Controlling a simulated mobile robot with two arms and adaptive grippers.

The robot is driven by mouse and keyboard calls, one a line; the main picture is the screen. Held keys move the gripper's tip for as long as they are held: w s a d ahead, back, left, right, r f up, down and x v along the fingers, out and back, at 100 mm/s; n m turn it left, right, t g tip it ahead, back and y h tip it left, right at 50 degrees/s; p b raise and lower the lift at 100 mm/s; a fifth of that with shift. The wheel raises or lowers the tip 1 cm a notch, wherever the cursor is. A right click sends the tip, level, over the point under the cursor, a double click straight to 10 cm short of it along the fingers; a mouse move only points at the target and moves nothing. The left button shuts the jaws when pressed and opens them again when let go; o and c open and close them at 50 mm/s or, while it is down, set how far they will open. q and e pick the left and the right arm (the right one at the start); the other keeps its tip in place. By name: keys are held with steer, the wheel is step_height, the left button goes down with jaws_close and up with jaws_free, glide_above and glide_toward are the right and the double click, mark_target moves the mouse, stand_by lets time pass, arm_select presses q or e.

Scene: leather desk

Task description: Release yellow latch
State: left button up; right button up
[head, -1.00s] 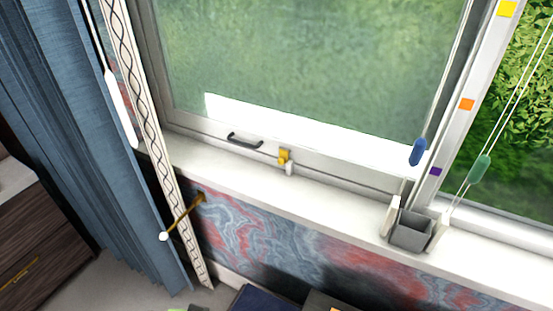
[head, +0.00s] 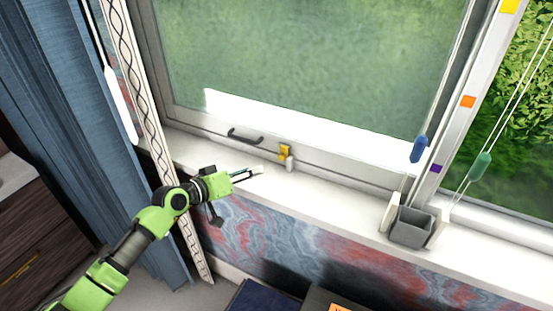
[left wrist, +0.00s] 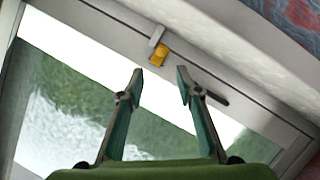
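The yellow latch (head: 284,152) sits at the bottom rail of the window frame, with a small light grey post below it. In the left wrist view the yellow latch (left wrist: 160,54) shows above and between my fingertips, apart from them. My left gripper (head: 260,170) is over the sill, just left of the latch. In the left wrist view its two fingers (left wrist: 159,76) are spread with nothing between them. My right gripper is in neither view.
A black window handle (head: 245,140) is left of the latch. A grey holder (head: 411,228) stands on the white sill (head: 330,196) at the right. Blue (head: 418,149) and green (head: 480,166) cord pulls hang near it. A blue curtain (head: 62,130) hangs at the left.

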arm_select(q)
steer(key=b, duration=0.2)
glide_toward(279, 158)
steer(key=x, duration=0.7)
steer(key=shift+w+d, duration=0.1)
steer(key=shift+x, duration=0.8)
jaws_close()
